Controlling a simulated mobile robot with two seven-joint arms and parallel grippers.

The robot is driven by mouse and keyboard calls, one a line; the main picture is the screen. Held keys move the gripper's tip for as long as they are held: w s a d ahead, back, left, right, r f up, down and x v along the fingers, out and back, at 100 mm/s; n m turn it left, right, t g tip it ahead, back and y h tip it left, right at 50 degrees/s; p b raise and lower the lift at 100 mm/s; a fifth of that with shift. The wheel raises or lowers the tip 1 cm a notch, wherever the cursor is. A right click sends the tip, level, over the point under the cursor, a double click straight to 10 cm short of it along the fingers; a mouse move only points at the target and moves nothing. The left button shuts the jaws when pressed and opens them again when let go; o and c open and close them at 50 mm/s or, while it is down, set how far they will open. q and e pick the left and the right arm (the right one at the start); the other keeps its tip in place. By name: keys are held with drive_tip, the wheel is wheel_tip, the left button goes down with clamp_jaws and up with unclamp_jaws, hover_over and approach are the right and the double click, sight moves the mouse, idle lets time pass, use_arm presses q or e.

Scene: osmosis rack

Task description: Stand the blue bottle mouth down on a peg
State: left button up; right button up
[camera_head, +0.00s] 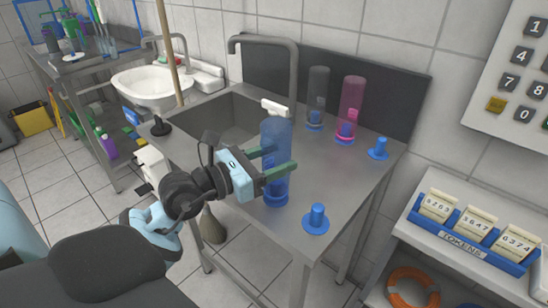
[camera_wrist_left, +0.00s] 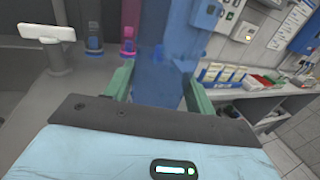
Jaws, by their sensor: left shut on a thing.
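The blue bottle (camera_head: 276,133) is see-through and stands upright over the front part of the steel counter. My left gripper (camera_head: 283,158) is shut on its middle, with one green finger on each side. The bottle's lower end is at a blue base (camera_head: 276,200), where a darker peg shape shows through. I cannot tell whether it rests fully down. In the left wrist view the bottle (camera_wrist_left: 168,45) stands between the fingers (camera_wrist_left: 158,90); its lower end is hidden. Bare blue pegs stand at the front right (camera_head: 316,218) and back right (camera_head: 378,148). My right gripper is not in view.
A grey bottle (camera_head: 318,88) and a pink bottle (camera_head: 351,100) stand on pegs at the back. A sink basin (camera_head: 215,120) and tall faucet (camera_head: 293,75) are behind and left of my gripper. A shelf with a token rack (camera_head: 470,240) stands right, across a gap.

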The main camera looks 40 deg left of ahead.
use_arm(q)
drive_tip(key=shift+f, duration=0.3)
idle(0.4)
drive_tip(key=o, duration=1)
drive_tip(key=shift+o, duration=0.3)
drive_tip(key=o, duration=0.4)
